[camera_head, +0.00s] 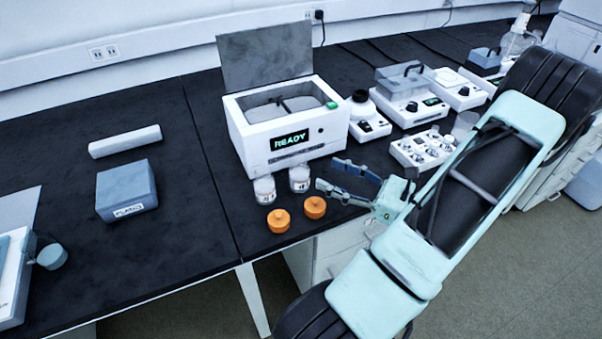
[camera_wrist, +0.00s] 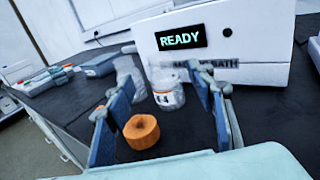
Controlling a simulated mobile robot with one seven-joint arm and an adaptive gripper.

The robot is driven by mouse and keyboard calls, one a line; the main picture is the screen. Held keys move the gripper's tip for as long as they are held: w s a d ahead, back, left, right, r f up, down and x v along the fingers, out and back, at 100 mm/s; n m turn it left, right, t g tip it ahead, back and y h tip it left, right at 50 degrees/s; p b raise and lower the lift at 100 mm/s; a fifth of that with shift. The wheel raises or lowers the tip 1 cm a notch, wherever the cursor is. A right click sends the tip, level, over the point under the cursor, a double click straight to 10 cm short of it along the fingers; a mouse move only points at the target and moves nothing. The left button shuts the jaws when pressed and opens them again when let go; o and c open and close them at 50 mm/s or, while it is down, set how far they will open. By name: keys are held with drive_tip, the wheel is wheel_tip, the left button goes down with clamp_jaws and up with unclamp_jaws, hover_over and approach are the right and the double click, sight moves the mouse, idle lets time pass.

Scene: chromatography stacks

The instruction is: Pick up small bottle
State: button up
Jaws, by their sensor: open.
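Two small clear bottles with white labels stand upright near the table's front edge, before the white water bath. One bottle (camera_head: 300,180) is at right, the other bottle (camera_head: 265,190) at left. My gripper (camera_head: 327,174) is open and empty, just right of the right bottle, its fingers pointing left. In the wrist view, a bottle (camera_wrist: 168,97) stands upright ahead between the spread fingers, apart from them. The other bottle (camera_wrist: 130,72) is partly hidden behind the left finger. An orange cap (camera_wrist: 141,132) lies nearer, between the fingers.
Two orange caps, a left one (camera_head: 279,221) and a right one (camera_head: 315,207), lie in front of the bottles at the edge. The water bath (camera_head: 290,140), lid raised, stands close behind. A vial rack (camera_head: 422,150) is to the right.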

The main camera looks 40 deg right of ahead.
sight(307, 165)
drive_tip(key=x, duration=1)
drive_tip(key=shift+f+b, duration=0.25)
drive_tip(key=shift+b, duration=0.15)
clamp_jaws()
